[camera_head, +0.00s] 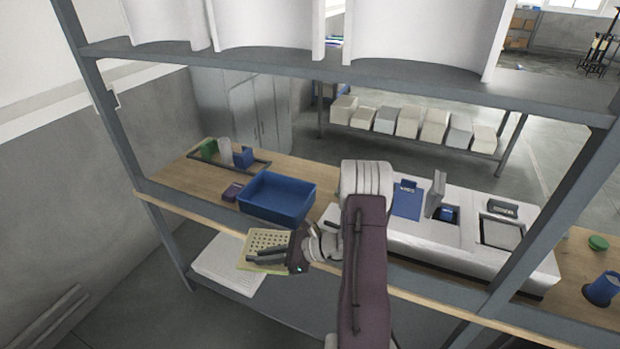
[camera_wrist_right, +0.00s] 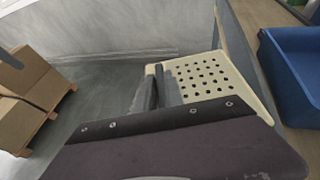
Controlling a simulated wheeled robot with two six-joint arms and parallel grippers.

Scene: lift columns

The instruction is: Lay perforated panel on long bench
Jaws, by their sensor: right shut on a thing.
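The perforated panel (camera_head: 268,240) is a cream-yellow plate with rows of dark holes. In the head view it hangs in front of the bench's front edge, above the lower shelf. My right gripper (camera_head: 262,256) is shut on it at its near side. In the right wrist view the panel (camera_wrist_right: 205,80) extends beyond the fingers (camera_wrist_right: 157,85), which partly cover its left edge. The long bench (camera_head: 180,178) has a wooden top behind and above the panel. My left gripper is not in view.
A blue bin (camera_head: 277,197) stands on the bench, also in the right wrist view (camera_wrist_right: 295,65). A rack with small containers (camera_head: 228,156) sits behind it. White sheets (camera_head: 222,268) lie on the lower shelf. Uprights and an upper shelf (camera_head: 330,68) frame the bench.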

